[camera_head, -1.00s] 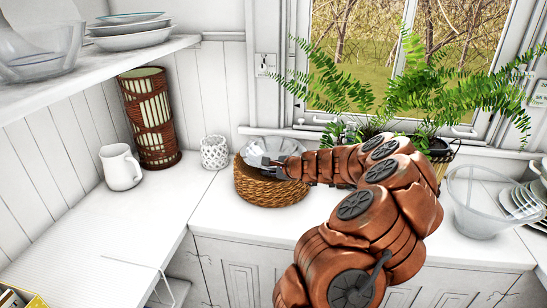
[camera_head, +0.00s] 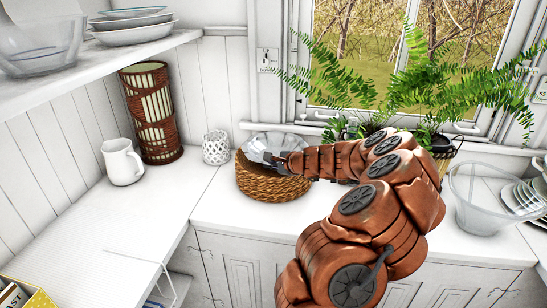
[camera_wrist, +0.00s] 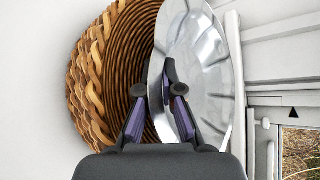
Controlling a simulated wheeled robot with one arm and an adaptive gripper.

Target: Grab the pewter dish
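The pewter dish (camera_head: 280,143) is a shiny, silvery round dish with a lobed surface. It leans at the back of the round wicker basket (camera_head: 272,185), overlapping its opening. In the wrist view the dish (camera_wrist: 205,65) stands edge-on toward me, beside the basket's coiled inside (camera_wrist: 125,50). My gripper (camera_wrist: 160,92) has its fingers on either side of the dish's near rim, drawn in close about it. The gripper looks shut on the rim, though the exact contact is partly hidden. In the head view the gripper (camera_head: 280,160) is small and partly lost against the dish.
A white lattice cup (camera_head: 216,149), a white pitcher (camera_head: 122,162) and a brown woven lamp (camera_head: 152,112) stand left of the basket. Potted ferns (camera_head: 430,85) stand behind my arm. A clear bowl (camera_head: 480,200) is at right.

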